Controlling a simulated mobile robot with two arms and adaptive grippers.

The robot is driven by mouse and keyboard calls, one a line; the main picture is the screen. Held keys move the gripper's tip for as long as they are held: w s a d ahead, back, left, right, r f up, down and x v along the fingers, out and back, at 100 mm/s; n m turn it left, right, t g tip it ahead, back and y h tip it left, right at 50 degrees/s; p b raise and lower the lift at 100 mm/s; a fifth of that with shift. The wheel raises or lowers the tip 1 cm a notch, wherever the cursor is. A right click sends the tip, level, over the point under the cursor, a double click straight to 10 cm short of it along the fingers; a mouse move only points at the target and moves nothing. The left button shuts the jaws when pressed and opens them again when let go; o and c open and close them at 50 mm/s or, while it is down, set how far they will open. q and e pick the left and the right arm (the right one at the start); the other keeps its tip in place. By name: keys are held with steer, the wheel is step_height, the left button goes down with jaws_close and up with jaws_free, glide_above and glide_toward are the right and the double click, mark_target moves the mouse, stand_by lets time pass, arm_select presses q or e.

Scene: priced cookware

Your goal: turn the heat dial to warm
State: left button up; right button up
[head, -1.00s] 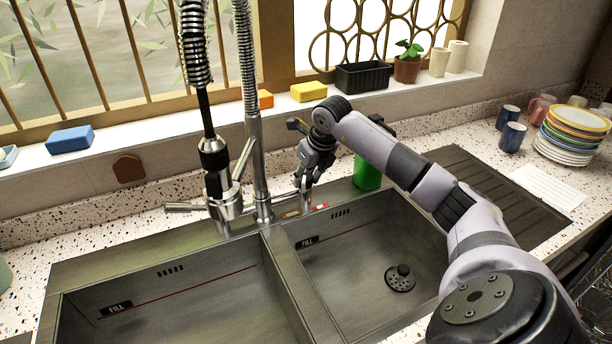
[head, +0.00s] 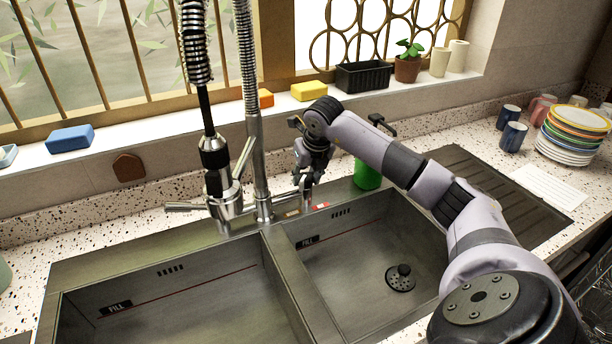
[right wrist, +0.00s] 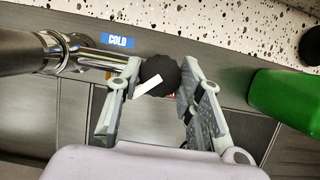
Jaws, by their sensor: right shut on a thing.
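The heat dial (right wrist: 160,72) is a round black knob with a white pointer bar, seen in the right wrist view. The bar runs from near the knob's middle toward the lower left. A blue COLD label (right wrist: 118,41) lies up and left of the knob. My right gripper (right wrist: 156,82) has its fingers on both sides of the knob and is shut on it. In the head view my right gripper (head: 306,198) is low behind the right basin, hiding the knob. A red label (head: 320,206) shows beside its fingertips; its wording is unreadable. My left gripper is out of view.
The tall metal tap (head: 262,180) stands just left of the gripper. A green object (head: 367,174) stands close on its right. The double sink (head: 180,290) lies in front, with a black drain plug (head: 402,277) in the right basin. Sponges and pots line the sill behind.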

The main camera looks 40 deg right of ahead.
steer(key=o, duration=1.2)
steer(key=shift+c, duration=0.2)
steer(key=shift+r, duration=0.1)
steer(key=v, duration=1.2)
